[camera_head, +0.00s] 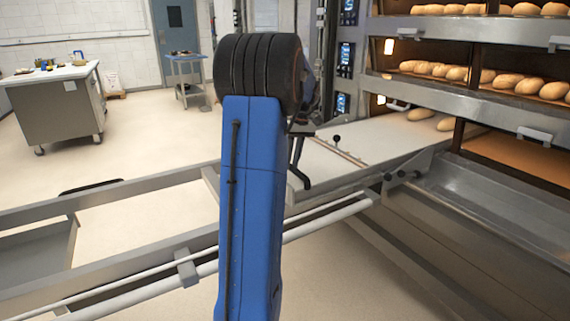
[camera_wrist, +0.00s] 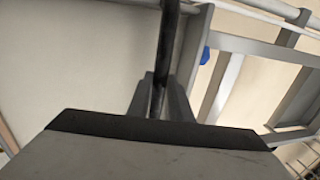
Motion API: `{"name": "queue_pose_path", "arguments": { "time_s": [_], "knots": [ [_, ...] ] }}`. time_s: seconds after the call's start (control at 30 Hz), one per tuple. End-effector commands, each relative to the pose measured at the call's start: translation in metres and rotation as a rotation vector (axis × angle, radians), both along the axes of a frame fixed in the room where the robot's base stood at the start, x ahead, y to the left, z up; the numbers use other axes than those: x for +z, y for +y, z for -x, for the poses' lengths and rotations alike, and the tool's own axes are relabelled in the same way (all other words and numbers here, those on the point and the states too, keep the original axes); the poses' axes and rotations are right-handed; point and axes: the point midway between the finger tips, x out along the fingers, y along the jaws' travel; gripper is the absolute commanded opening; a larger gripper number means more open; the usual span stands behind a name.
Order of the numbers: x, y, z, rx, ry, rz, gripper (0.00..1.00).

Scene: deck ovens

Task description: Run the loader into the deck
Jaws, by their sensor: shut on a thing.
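The loader (camera_head: 350,145) is a flat pale belt on a grey frame with long rails, reaching from behind my arm to the oven deck at the right. Loaves (camera_head: 421,114) lie at its far end, by the deck opening. A small black knob (camera_head: 336,138) stands on it. My gripper (camera_wrist: 160,103) is shut on a dark upright bar, the loader's handle (camera_wrist: 168,40), in the wrist view. In the head view my blue arm hides most of the gripper and part of the loader's near end.
The deck oven (camera_head: 470,100) rises at the right, with loaves on its upper decks and an empty lit deck below. Guide rails (camera_head: 110,202) cross the left foreground. A worktable (camera_head: 60,105) and a small stand (camera_head: 187,70) are farther back.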

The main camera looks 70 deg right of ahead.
Motion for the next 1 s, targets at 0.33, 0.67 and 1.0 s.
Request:
{"name": "queue_pose_path", "arguments": {
  "time_s": [0.33,0.67,1.0],
  "knots": [
    [0.002,-0.007,0.002,-0.002,0.0,0.014,0.0],
    [0.001,-0.005,0.002,-0.001,0.001,0.009,0.37],
    [0.019,-0.008,0.004,-0.001,0.0,0.009,0.37]
  ]
}}
